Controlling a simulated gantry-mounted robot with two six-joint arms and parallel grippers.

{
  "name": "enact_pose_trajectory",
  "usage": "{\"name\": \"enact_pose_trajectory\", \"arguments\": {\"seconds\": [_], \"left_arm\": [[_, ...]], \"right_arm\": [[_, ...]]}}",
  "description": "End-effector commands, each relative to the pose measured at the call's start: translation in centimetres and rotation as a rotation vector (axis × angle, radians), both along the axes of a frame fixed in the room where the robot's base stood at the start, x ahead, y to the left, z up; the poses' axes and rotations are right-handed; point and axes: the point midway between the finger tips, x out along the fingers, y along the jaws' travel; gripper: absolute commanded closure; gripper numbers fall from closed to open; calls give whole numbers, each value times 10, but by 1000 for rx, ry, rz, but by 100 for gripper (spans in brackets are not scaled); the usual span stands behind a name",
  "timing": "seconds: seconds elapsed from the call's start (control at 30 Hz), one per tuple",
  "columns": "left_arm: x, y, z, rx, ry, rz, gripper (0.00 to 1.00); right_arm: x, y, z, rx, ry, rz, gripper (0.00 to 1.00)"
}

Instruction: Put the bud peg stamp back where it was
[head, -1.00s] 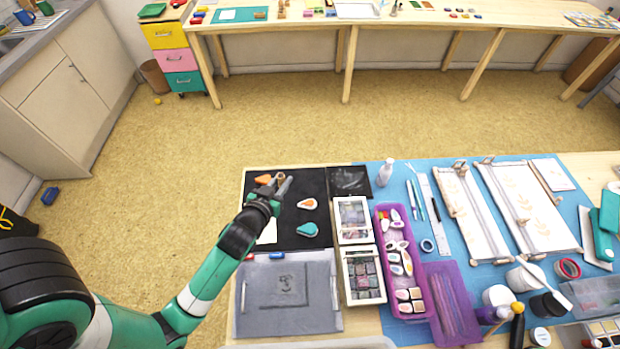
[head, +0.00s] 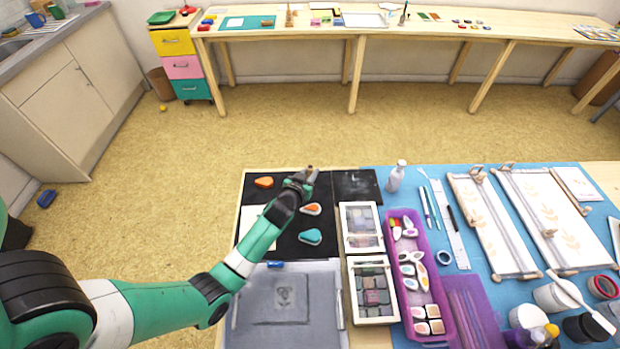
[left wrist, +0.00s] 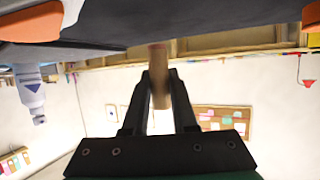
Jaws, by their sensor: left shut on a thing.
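My left gripper (head: 308,174) is over the far right part of the black mat (head: 285,243). It is shut on the bud peg stamp, a small wooden peg whose tip (head: 310,167) barely shows in the head view. In the left wrist view the wooden peg (left wrist: 159,70) stands between the two fingers of my left gripper (left wrist: 161,85). Its stamping face cannot be made out. Teardrop inkpads lie on the mat: an orange one (head: 264,182), a red-orange one (head: 311,209) partly beside my wrist, and a teal one (head: 311,237). My right gripper is not in view.
A dark sheet (head: 355,186) lies right of the mat. Two ink palettes (head: 361,228) and a purple tray (head: 402,222) stand farther right, with a white bottle (head: 396,176) behind. A grey slab (head: 248,315) with a flower print lies in front.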

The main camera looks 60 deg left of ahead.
Motion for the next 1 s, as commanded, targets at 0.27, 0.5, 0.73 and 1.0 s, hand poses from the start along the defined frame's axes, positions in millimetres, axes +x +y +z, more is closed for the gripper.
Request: {"name": "enact_pose_trajectory", "arguments": {"seconds": [0.27, 0.5, 0.73, 1.0], "left_arm": [[0, 0, -10, -1, -1, -1, 100], [0, 0, -14, -1, -1, -1, 60], [0, 0, -14, -1, -1, -1, 44], [-5, -5, -6, 0, 0, -1, 44]], "right_arm": [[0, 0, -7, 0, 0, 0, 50], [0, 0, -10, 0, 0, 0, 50], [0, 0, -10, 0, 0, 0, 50], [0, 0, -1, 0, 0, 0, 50]]}}
